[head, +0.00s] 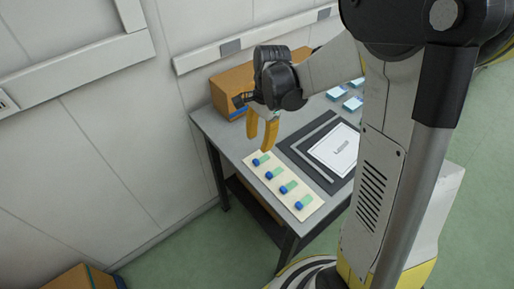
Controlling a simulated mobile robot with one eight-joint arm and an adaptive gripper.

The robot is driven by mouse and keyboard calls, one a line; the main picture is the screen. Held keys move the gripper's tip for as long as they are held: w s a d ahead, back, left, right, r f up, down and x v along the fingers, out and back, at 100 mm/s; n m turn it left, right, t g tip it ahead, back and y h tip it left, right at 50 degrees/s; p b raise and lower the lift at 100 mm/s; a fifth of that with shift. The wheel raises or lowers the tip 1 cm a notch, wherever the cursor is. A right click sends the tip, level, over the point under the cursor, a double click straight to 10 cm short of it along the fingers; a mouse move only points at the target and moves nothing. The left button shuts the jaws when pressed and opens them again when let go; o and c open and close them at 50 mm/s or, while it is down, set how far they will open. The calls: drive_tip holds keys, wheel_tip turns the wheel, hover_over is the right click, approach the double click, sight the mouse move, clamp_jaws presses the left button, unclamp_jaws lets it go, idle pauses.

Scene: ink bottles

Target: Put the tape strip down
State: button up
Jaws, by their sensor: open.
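My gripper (259,145) has two yellow fingers that point down and stand apart, with nothing visible between them. It shows above the far end of a cream board (318,209) on the table; its exact height is hard to judge. The board holds a row of several small green strips, each beside a blue piece. The farthest green strip (263,157) lies just below the fingertips in the picture, with its blue piece (256,162) at its left end. I cannot tell which strip, if any, is the task's tape strip.
The grey table (220,130) carries a dark mat (297,151) with a white printed sheet (331,158), right of the board. Light-blue items (352,103) stand farther back. A brown box (231,85) stands by the wall behind my gripper. My arm hides the table's right side.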

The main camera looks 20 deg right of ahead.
drive_tip(key=s+a+r+n+t+h, duration=0.1)
drive_tip(key=s+r+n+t, duration=0.6)
drive_tip(key=s+r+n, duration=0.6)
drive_tip(key=shift+r+n+t+h+p, duration=0.3)
drive_tip(key=shift+r+n, duration=0.35)
drive_tip(key=shift+n, duration=0.05)
